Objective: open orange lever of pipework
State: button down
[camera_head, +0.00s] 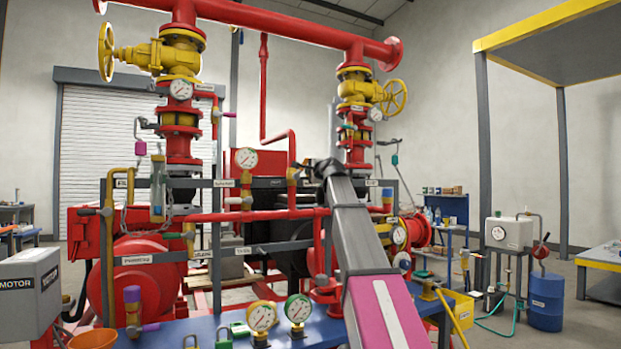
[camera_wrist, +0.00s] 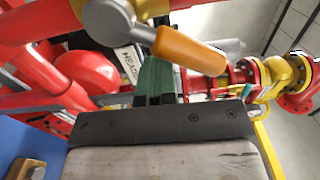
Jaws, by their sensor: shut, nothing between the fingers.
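The orange lever (camera_wrist: 190,48) shows large at the top of the wrist view. Its rounded orange grip points right and slightly down from a grey metal hub beside a red pipe. My gripper (camera_wrist: 157,75) has green fingers, which are shut and empty. They appear just below the lever in the picture; I cannot tell whether they touch it. In the head view my arm reaches up into the skid and hides my fingertips. I cannot pick out the lever for certain there.
Red pipes (camera_wrist: 35,100) lie left of my fingers, and a red and yellow valve assembly (camera_wrist: 270,85) stands to the right. In the head view, a blue bench (camera_head: 190,335) with gauges (camera_head: 261,316) and small parts lies below my arm. Grey rails (camera_head: 150,258) cross the skid.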

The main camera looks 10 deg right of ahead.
aim_at(306, 163)
jog(key=shift+s+a+r, duration=0.1)
jog(key=shift+a+r, duration=0.15)
jog(key=shift+r, duration=0.25)
jog(key=shift+a+r, duration=0.25)
jog(key=shift+r, duration=0.2)
jog(key=shift+s+a+r, duration=0.3)
jog(key=shift+a+r, duration=0.3)
jog(key=shift+a, duration=0.1)
jog(key=shift+d, duration=0.1)
jog(key=shift+w+d, duration=0.1)
jog(key=shift+d, duration=0.45)
jog(key=v, duration=0.8)
jog(key=shift+s, duration=0.35)
jog(key=shift+d, duration=0.1)
